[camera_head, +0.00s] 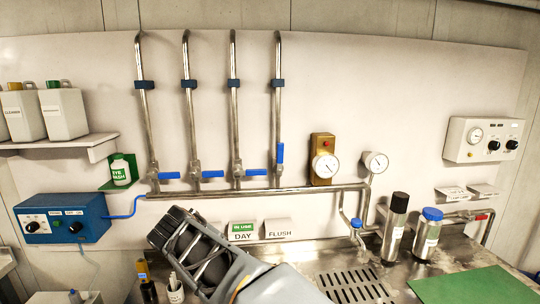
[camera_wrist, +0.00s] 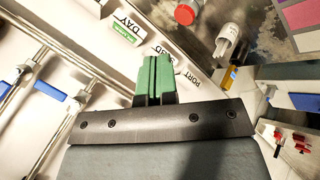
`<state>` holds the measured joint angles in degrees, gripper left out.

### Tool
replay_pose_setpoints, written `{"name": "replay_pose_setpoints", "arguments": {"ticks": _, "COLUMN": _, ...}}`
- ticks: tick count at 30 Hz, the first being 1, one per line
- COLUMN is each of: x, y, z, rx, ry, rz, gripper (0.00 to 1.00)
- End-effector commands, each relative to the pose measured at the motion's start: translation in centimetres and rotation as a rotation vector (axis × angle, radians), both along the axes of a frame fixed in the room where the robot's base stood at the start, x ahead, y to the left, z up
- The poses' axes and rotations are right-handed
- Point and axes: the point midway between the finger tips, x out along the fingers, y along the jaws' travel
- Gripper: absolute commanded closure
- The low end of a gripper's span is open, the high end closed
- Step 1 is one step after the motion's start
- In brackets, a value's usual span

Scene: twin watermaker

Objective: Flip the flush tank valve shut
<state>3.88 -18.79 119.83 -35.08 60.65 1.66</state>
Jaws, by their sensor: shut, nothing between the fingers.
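Four upright pipes carry blue-handled valves in the head view. The rightmost valve, above the FLUSH label (camera_head: 278,229), has its blue handle (camera_head: 280,153) upright along its pipe. The other three blue handles (camera_head: 256,172) lie level across their pipes. My gripper's green fingertips (camera_wrist: 154,80) are together and empty in the wrist view, over the label row and clear of any handle. In the head view my arm is low, left of the FLUSH label, and the fingertips are hidden. The wrist view shows a blue handle (camera_wrist: 37,89) at left; I cannot tell whose.
A level manifold pipe (camera_head: 300,189) runs below the valves, with a brass-boxed gauge (camera_head: 325,167) to their right. The DAY label (camera_head: 242,231) is left of FLUSH. Two bottles (camera_head: 396,228) and a green mat (camera_head: 472,287) stand at right. A blue box (camera_head: 62,218) is at left.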

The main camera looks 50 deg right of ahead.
Motion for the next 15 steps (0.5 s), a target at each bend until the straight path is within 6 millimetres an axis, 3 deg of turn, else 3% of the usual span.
{"name": "replay_pose_setpoints", "arguments": {"ticks": 3, "x": 3.8, "y": -5.5, "z": 4.7, "rx": -0.281, "ry": 0.029, "rz": -0.048, "gripper": 1.0}}
{"name": "replay_pose_setpoints", "arguments": {"ticks": 6, "x": 6.1, "y": -9.1, "z": 8.8, "rx": -0.495, "ry": 0.046, "rz": -0.097, "gripper": 1.0}}
{"name": "replay_pose_setpoints", "arguments": {"ticks": 10, "x": 8.1, "y": -12.2, "z": 13.1, "rx": -0.717, "ry": 0.06, "rz": -0.159, "gripper": 1.0}}
{"name": "replay_pose_setpoints", "arguments": {"ticks": 15, "x": 9.4, "y": -14.1, "z": 16.6, "rx": -0.891, "ry": 0.068, "rz": -0.215, "gripper": 1.0}}
